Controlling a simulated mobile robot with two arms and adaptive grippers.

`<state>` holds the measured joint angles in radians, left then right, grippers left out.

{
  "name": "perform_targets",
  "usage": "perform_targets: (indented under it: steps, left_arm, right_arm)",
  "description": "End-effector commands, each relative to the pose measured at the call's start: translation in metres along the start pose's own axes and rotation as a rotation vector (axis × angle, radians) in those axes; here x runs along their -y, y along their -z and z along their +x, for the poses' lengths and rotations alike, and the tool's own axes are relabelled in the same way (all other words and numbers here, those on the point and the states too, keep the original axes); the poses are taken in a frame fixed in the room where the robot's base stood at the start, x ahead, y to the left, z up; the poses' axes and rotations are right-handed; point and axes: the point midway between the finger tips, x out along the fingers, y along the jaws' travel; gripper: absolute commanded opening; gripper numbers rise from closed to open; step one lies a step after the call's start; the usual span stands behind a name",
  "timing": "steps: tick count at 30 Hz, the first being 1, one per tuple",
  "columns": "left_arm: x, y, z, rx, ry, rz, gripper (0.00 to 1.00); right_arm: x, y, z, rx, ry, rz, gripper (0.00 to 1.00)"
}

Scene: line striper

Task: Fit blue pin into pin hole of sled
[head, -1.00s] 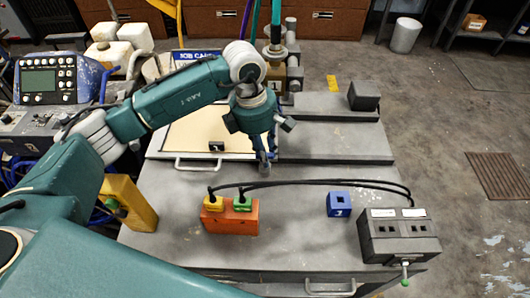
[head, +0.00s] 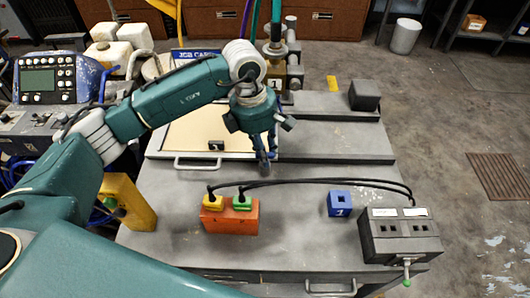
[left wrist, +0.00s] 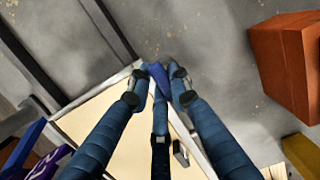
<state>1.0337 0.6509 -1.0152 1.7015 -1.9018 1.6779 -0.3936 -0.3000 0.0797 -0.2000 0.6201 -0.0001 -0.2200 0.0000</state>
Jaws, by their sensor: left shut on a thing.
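My left gripper (head: 265,166) hangs pointing down over the grey bench top, at the front right corner of the cream panel. In the left wrist view its fingers (left wrist: 157,84) are closed on a small dark blue piece, which looks like the blue pin (left wrist: 157,72). The fingers hide most of it. A blue block (head: 339,204) with a dark square hole on top and a white mark on its front stands on the bench, right of the gripper. I cannot tell for sure which part is the sled or where its pin hole is. My right gripper is not in view.
An orange block (head: 230,220) holds a yellow plug (head: 212,202) and a green plug (head: 242,202). Black cables (head: 330,181) arch from them to a grey box (head: 400,238) with square holes. A yellow block (head: 130,204) stands left. Bench between gripper and blue block is mostly clear.

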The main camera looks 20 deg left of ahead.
Motion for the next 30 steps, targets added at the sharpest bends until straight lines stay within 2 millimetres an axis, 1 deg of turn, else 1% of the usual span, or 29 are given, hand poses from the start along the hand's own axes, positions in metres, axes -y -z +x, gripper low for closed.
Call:
perform_targets:
  steps: [2, 9, 19, 27, 28, 30]
  left_arm:
    - [0.0012, 0.0013, 0.0048, -0.003, 0.004, 0.000, 0.00]
    - [0.0021, 0.0016, 0.0048, -0.005, 0.007, 0.001, 0.00]
    - [0.0028, 0.0022, 0.0065, -0.007, 0.008, 0.001, 0.00]
    - [0.0036, 0.0024, 0.0064, -0.008, 0.011, 0.001, 0.00]
    - [0.0036, 0.0024, 0.0065, -0.008, 0.011, 0.001, 0.25]
    - [0.0037, 0.0024, 0.0066, -0.008, 0.011, 0.001, 0.39]
  right_arm:
    - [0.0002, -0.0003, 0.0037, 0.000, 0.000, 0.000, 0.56]
    - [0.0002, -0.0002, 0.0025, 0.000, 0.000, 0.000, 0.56]
    - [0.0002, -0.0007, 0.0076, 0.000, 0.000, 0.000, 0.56]
    - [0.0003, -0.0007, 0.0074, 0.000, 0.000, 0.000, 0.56]
    - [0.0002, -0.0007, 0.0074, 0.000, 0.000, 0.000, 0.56]
    - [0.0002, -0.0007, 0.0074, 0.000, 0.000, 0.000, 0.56]
